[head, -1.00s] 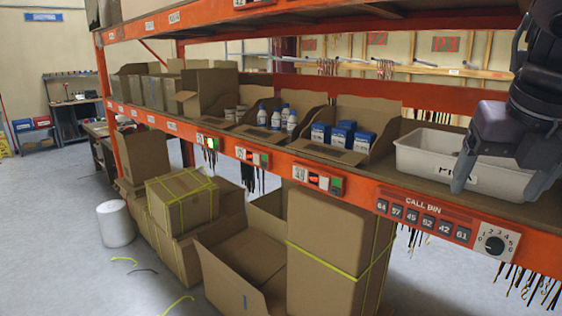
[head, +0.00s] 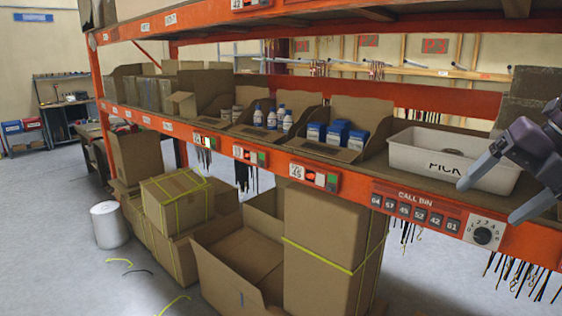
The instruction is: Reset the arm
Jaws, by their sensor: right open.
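My right gripper (head: 486,197) is at the right edge of the head view. It is open and empty, with its two grey fingers spread apart and pointing left. It is in front of the right part of the white bin (head: 428,155) on the orange shelf, and hides some of that bin's right end. I cannot tell whether a finger touches the bin. My left gripper is not in the view.
The orange rack shelf (head: 350,186) holds open cardboard bins with blue boxes (head: 337,132), white bottles (head: 271,119) and cans. Below stand an open carton (head: 225,265) and a tall taped carton (head: 330,245). Grey floor (head: 60,230) is clear at the left.

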